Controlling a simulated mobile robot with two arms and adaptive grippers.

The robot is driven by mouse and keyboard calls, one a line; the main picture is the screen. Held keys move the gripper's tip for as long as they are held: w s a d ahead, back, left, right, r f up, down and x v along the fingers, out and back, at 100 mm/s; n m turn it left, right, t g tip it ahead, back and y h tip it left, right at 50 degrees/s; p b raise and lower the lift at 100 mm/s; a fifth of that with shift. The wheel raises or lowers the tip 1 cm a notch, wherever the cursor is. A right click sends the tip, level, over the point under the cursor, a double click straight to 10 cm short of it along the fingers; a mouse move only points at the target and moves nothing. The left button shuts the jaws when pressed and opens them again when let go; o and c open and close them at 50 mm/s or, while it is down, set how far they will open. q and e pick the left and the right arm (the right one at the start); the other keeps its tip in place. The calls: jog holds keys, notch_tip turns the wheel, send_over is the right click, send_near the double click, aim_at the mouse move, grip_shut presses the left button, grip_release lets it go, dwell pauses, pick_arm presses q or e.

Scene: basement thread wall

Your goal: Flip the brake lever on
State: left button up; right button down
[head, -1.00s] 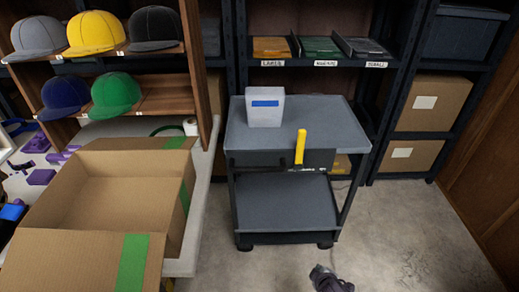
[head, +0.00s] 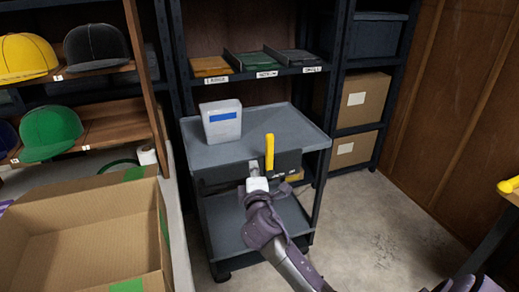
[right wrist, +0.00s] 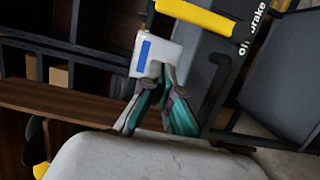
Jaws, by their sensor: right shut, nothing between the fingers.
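The yellow brake lever (head: 269,152) stands upright at the front edge of the grey cart (head: 230,152). My right gripper (head: 253,171) is just in front of the cart, slightly left of and below the lever. Its fingers (right wrist: 170,76) are shut and empty, and they appear apart from the lever. My left gripper is not in view.
A white box with a blue label (head: 221,120) stands on the cart's top. An open cardboard box (head: 85,225) is at the left, below the cap shelf (head: 105,125). Dark shelving stands behind. The floor right of the cart (head: 385,220) is clear.

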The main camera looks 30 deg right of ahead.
aim_at(269, 156)
jog(key=shift+w, duration=0.1)
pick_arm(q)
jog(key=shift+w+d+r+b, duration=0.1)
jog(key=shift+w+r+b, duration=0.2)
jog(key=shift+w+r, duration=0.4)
pick_arm(e)
jog(key=w+d, duration=0.7)
jog(key=d, duration=0.1)
jog(key=shift+w+d, duration=0.15)
jog(key=shift+w, duration=0.25)
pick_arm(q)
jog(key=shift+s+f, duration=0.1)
pick_arm(e)
jog(key=shift+w+f, duration=0.1)
